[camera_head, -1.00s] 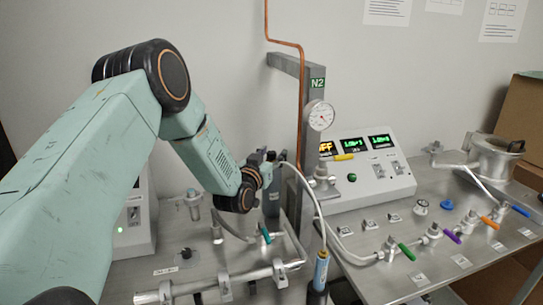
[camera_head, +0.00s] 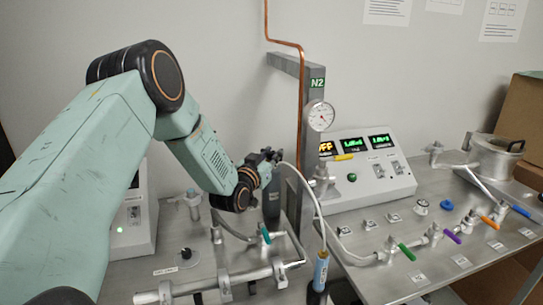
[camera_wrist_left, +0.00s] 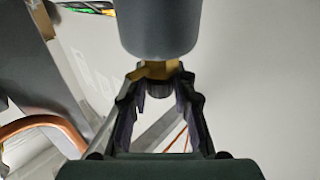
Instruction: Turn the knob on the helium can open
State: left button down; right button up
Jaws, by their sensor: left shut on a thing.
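The helium can is a dark grey cylinder (camera_head: 271,207) standing behind the left part of the bench, partly hidden by my left wrist. In the left wrist view its smooth grey body (camera_wrist_left: 160,25) fills the top centre, with a brass neck (camera_wrist_left: 154,69) and a small dark knob (camera_wrist_left: 160,86) at its end. My left gripper (camera_head: 270,156) is at the top of the can. In the wrist view its two dark fingers (camera_wrist_left: 160,97) stand on either side of the knob, shut on it. Any marking for the knob's position is hidden. My right gripper is out of view.
A metal post with an N2 label (camera_head: 317,83), a copper pipe (camera_head: 302,110) and a gauge (camera_head: 320,117) stand just right of the can. A white hose (camera_head: 313,190) hangs beside it. Valves with coloured handles (camera_head: 407,251) and a control box (camera_head: 368,178) are on the right bench.

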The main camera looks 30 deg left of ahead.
pick_arm(q)
jog(key=m+h, duration=0.2)
jog(key=h, duration=0.1)
jog(key=m+h, duration=0.1)
jog(key=h, duration=0.2)
jog(key=shift+a+m, duration=0.15)
jog(key=shift+m, duration=0.25)
jog(key=shift+m+g+h+b, duration=0.6)
jog(key=shift+m+g+h, duration=0.4)
jog(key=shift+m+h, duration=1.1)
jog(key=shift+h, duration=0.7)
jog(key=c, duration=1.1)
grip_release()
jog(key=v, duration=1.2)
jog(key=shift+r, duration=0.1)
